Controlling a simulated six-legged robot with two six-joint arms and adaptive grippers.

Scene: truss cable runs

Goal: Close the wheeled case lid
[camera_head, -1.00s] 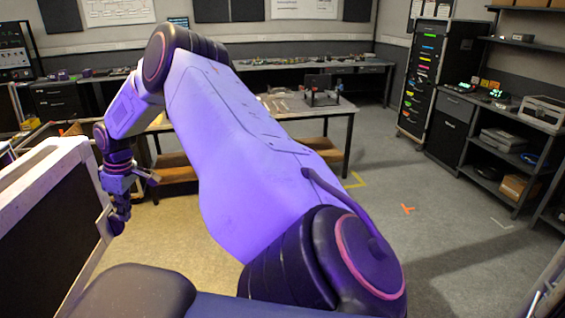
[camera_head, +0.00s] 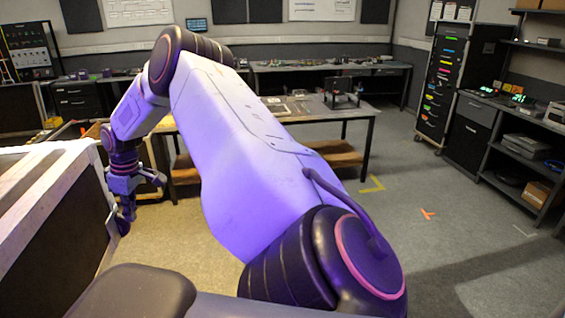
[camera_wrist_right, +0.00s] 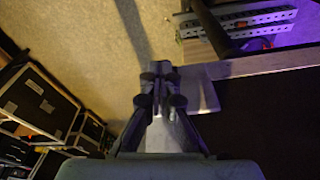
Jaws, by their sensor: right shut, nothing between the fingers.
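The wheeled case, as far as I can tell, is the large dark box with pale metal edges (camera_head: 45,240) at the left of the head view. Its pale upper face slopes off the left edge, and I cannot tell lid from body or how far the lid stands open. My right gripper (camera_head: 124,218) points down just beyond the case's right edge, with its fingers shut. I cannot tell whether it touches. In the right wrist view the closed fingertips (camera_wrist_right: 161,80) are together and empty, left of a dark panel (camera_wrist_right: 270,120) with a pale edge. My left gripper is not visible.
A workbench (camera_head: 300,108) with small items stands ahead. A rack cabinet (camera_head: 450,85) and dark shelving (camera_head: 520,150) line the right side. Open floor (camera_head: 440,240) lies at the right. Dark metal-edged cases (camera_wrist_right: 38,100) show at the left of the wrist view.

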